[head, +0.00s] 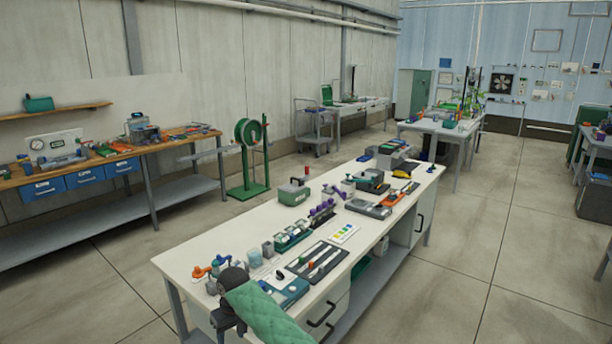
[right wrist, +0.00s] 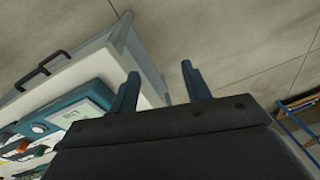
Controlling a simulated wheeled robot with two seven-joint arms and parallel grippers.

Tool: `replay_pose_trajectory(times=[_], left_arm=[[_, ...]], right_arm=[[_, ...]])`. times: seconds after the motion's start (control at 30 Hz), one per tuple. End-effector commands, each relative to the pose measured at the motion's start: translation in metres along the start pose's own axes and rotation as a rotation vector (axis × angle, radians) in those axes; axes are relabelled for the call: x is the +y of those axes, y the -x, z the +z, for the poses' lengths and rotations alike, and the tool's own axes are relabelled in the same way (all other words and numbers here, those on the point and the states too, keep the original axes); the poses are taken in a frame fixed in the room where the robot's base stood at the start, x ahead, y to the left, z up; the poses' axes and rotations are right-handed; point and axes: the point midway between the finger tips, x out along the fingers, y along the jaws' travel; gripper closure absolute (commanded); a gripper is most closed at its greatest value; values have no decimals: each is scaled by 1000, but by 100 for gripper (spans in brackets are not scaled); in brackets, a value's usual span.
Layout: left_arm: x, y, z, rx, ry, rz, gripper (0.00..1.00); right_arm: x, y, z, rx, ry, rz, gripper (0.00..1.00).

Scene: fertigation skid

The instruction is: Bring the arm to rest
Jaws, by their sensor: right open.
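My right arm (head: 262,312), in a green quilted sleeve with a dark wrist joint, comes in from the bottom of the head view. It reaches over the near end of a long white workbench (head: 200,255). My right gripper (head: 228,322) hangs dark and partly cut off at the bench's front edge. In the right wrist view its two blue-green fingers (right wrist: 160,69) are spread apart with nothing between them. The bench edge and leg lie behind them, with floor beyond. My left gripper is not in view.
A blue device (head: 290,292) lies on the bench close to my right arm; it also shows in the right wrist view (right wrist: 80,108). Orange-and-blue fittings (head: 208,268) and a dark tray (head: 318,262) are nearby. A drawer handle (head: 322,314) sticks out in front. The floor at right (head: 470,250) is clear.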

Motion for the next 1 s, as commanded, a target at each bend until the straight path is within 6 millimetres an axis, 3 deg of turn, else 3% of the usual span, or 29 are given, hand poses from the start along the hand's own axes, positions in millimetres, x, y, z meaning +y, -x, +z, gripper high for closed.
replay_pose_trajectory(times=[0.17, 0.5, 0.77, 1.0], left_arm=[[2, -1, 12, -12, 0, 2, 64], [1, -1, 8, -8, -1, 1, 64], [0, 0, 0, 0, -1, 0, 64], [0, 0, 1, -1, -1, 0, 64]], right_arm=[[-5, -24, 42, 48, -29, -50, 52], [-1, -53, 128, 138, -116, -100, 52], [11, -67, 206, 193, -204, -98, 52], [24, -72, 286, 229, -291, -65, 52]])
